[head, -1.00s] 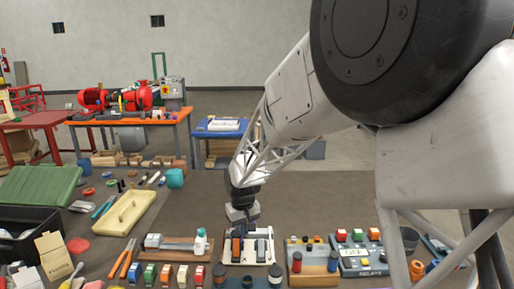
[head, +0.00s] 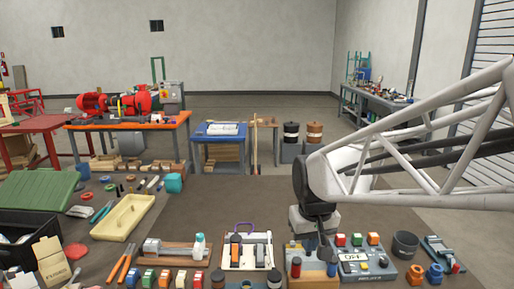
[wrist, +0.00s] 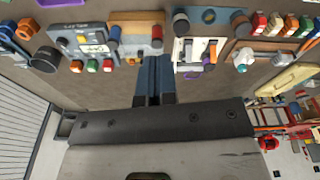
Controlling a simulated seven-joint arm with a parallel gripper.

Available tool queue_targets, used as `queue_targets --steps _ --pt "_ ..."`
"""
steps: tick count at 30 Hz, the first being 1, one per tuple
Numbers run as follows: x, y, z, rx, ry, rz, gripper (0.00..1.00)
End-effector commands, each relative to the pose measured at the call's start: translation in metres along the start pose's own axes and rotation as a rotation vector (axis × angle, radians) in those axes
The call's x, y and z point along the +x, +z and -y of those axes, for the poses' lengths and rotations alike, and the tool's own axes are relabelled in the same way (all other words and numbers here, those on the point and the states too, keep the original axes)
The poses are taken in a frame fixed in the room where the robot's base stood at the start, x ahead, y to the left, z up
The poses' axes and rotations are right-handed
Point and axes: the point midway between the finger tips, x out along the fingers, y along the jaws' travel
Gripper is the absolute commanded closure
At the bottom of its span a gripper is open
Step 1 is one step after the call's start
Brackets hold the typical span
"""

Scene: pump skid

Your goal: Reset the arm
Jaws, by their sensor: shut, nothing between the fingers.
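My gripper (head: 315,240) hangs pointing down at the near right of the bench in the head view. The tip ends lie toward the gap between the wooden tray (wrist: 137,43) and a white switch board (wrist: 195,50). I cannot tell how high the tips are above the bench.
A grey control box with coloured buttons (head: 362,268) and a dark cup (head: 404,245) stand right of my gripper. The white switch board (head: 231,264) stands to its left. A cream tray (head: 122,218) lies further left. The bench middle (head: 220,200) is clear.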

Motion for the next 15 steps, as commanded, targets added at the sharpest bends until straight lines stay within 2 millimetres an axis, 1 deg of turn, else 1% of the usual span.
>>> queue_targets --steps 1,6,15 --pt "-0.006 0.013 -0.005 0.015 0.003 -0.01 1.0" --pt "-0.02 0.055 -0.016 0.065 0.01 -0.031 1.0" --pt "-0.032 0.129 -0.029 0.15 0.023 -0.066 1.0"
